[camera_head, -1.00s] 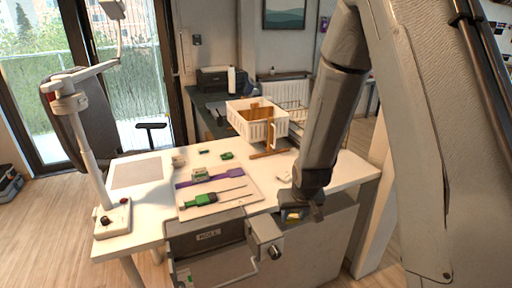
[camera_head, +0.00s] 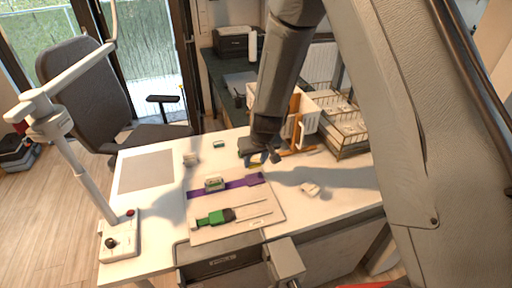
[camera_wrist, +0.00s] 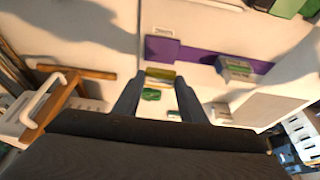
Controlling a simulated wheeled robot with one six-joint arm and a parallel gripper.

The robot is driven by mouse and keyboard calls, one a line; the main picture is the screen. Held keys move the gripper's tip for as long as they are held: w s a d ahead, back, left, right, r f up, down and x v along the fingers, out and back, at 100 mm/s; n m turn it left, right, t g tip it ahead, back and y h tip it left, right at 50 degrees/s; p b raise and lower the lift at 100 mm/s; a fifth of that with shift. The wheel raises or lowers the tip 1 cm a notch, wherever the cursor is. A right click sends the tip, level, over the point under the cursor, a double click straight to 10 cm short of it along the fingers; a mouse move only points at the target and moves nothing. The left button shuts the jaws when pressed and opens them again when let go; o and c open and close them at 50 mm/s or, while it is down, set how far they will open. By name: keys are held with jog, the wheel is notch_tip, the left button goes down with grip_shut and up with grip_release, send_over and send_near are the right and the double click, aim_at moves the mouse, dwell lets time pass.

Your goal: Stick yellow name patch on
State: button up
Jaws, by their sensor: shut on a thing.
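My gripper (camera_head: 262,160) hangs over the far middle of the white table, with the orange rack behind it to the right. In the wrist view its two fingers (camera_wrist: 160,78) are shut on the yellow name patch (camera_wrist: 160,73), which spans between the fingertips. A purple strap (camera_head: 236,185) lies on the light board, nearer the front than the gripper. Its wide end (camera_wrist: 162,51) shows just beyond the patch in the wrist view. A small grey-green block (camera_head: 214,184) sits on the strap's left part. Whether the patch touches anything below cannot be told.
A green-handled tool (camera_head: 218,216) with thin prongs lies on the board in front of the strap. A small green piece (camera_wrist: 150,94) lies below the fingers. A white bin (camera_head: 308,112) and wire basket (camera_head: 343,124) stand behind right.

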jog(key=shift+w+a, duration=0.1)
jog(key=shift+d+f+b, duration=0.25)
jog(key=shift+f+b, duration=0.45)
jog(key=shift+b, duration=0.2)
notch_tip(320, 180, down, 5)
jog(key=b, duration=0.5)
jog(key=shift+b, duration=0.35)
dwell(0.3)
jog(key=shift+f+b, duration=0.3)
jog(key=shift+b, duration=0.1)
dwell(0.5)
jog(key=o, duration=1.4)
